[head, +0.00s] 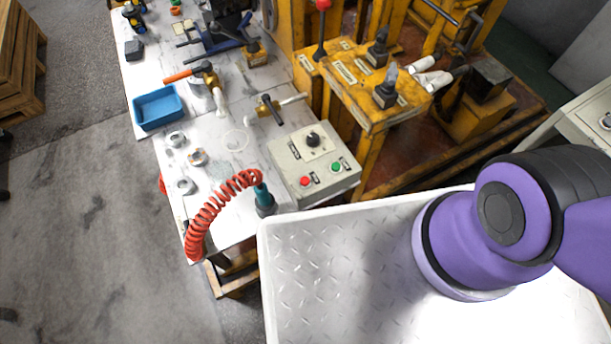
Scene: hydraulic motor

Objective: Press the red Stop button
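The red Stop button (305,181) sits on the near left part of a grey-white control box (284,171). A green button (336,166) is to its right on the same box, and a black rotary knob (312,140) is farther back. The box rests at the right edge of the white workbench, its top face uncovered. Small labels by the buttons are too small to read. My purple arm shows at the right, over the white platform. My gripper is outside the view, so its state is hidden.
A red coiled hose (207,213) with a teal end (264,196) stands just left of the box. A blue tray (158,107), metal rings and tools lie on the workbench (228,172). A yellow machine (371,112) rises behind the box. The white tread-plate platform (330,270) is bare in front.

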